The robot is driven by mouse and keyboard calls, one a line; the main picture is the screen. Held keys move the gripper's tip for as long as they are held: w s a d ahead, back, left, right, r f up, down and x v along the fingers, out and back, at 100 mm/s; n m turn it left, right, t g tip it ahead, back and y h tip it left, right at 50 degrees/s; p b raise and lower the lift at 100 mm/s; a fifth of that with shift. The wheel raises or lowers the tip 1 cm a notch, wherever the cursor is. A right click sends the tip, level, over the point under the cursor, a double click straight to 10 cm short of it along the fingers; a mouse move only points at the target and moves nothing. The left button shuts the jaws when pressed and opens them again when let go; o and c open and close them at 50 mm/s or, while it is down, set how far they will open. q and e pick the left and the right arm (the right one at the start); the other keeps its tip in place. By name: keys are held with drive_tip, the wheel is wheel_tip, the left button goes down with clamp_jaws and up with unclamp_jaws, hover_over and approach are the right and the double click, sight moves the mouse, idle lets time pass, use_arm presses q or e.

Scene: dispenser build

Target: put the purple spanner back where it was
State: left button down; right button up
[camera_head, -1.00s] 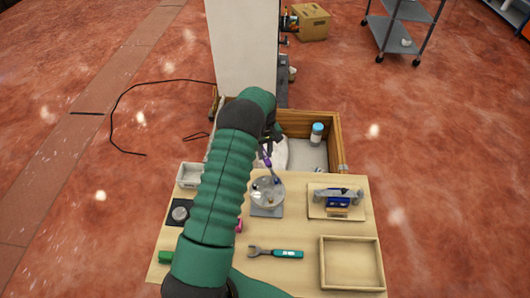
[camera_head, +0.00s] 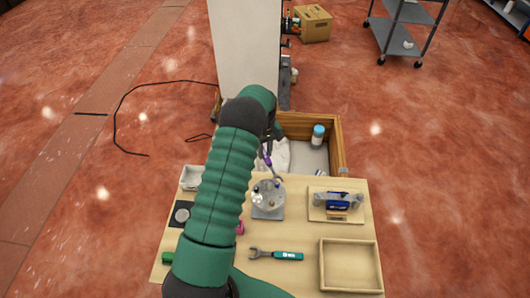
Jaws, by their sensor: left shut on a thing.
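The purple spanner (camera_head: 267,160) is held by my left gripper (camera_head: 266,146), above the far edge of the wooden table. Its purple handle points up into the jaws and its grey head hangs down at the upper rim of a clear round bowl (camera_head: 268,194). I cannot tell whether the head touches the bowl. The jaws are mostly hidden behind my green arm. My right gripper does not show.
A teal spanner (camera_head: 277,255) lies at the table's front. An empty wooden tray (camera_head: 348,241) is at the right, below a board with a blue device (camera_head: 338,201). A wooden crate (camera_head: 338,143) with a blue-capped bottle (camera_head: 318,135) stands behind the table.

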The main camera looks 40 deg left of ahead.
use_arm(q)
drive_tip(key=shift+r, duration=0.5)
